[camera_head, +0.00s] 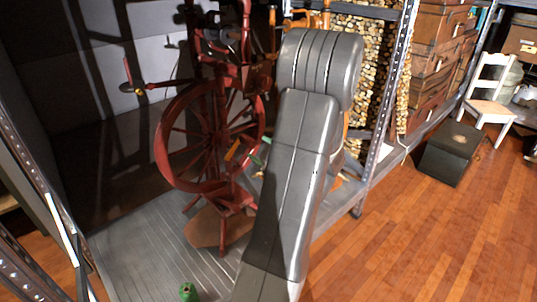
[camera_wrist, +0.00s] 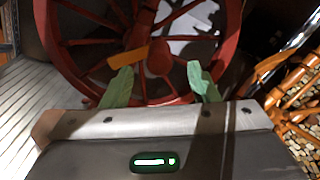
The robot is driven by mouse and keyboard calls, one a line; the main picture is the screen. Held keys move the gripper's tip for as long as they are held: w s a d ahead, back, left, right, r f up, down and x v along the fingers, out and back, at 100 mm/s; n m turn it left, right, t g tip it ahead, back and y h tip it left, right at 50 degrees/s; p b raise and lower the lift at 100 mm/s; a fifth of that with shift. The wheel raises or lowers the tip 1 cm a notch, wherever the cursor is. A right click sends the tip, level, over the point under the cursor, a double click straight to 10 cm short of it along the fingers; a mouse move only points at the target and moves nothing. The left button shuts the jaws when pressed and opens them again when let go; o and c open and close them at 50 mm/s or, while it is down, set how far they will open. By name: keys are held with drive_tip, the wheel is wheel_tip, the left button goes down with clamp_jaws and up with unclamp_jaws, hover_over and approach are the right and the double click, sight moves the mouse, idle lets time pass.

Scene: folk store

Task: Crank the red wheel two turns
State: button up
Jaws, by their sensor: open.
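The red wheel (camera_head: 165,150) is a large spoked wheel on a red wooden spinning-wheel frame, standing upright left of my arm. It fills the upper part of the wrist view (camera_wrist: 48,40). An orange handle (camera_head: 232,150) sits in front of its spokes near the hub; in the wrist view the orange handle (camera_wrist: 122,59) lies slanted, up and left of the gap between my fingers. My gripper (camera_head: 258,150) is close in front of the wheel. Its two green fingers stand wide apart in the wrist view (camera_wrist: 158,82), with nothing held between them. My arm hides the wheel's right surroundings.
The spinning wheel stands on a grey ribbed shelf (camera_head: 140,250) with metal uprights (camera_head: 385,110) on the right. A green object (camera_head: 188,291) sits at the shelf's front. A dark box (camera_head: 452,152) and white chair (camera_head: 490,100) stand on open wooden floor to the right.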

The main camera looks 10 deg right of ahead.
sight(253, 145)
drive_tip(key=shift+x, duration=2.95)
drive_tip(key=c, duration=1)
